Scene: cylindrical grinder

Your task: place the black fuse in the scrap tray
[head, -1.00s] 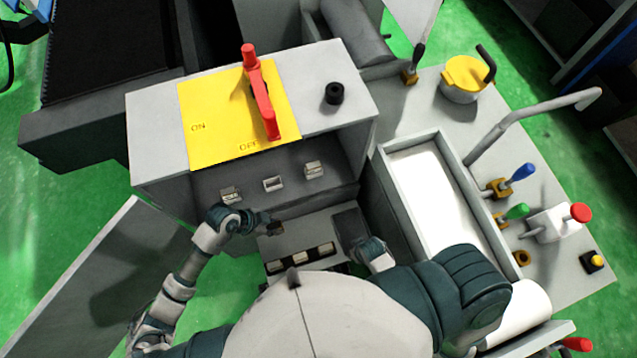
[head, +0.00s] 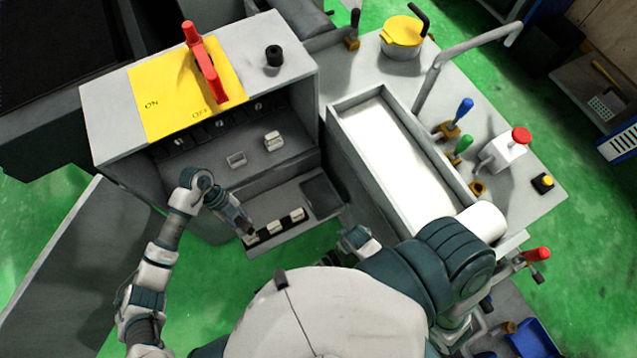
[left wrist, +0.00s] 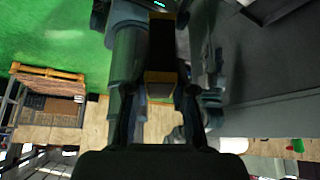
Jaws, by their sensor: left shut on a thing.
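My left gripper (head: 244,228) is over the left part of the ledge below the switch box. In the left wrist view, the left gripper (left wrist: 158,95) is shut on the black fuse (left wrist: 160,48), a dark body with a yellowish end cap. The fuse is too small and covered to make out in the head view. A dark square tray (head: 321,194), which looks like the scrap tray, sits at the right of the ledge, to the right of my left gripper. My right gripper (head: 360,243) is near the ledge's right side; its fingers are unclear.
Light blocks (head: 297,214) stand in a dark rack along the ledge's front. A long white-bottomed trough (head: 390,150) with raised walls stands to the right.

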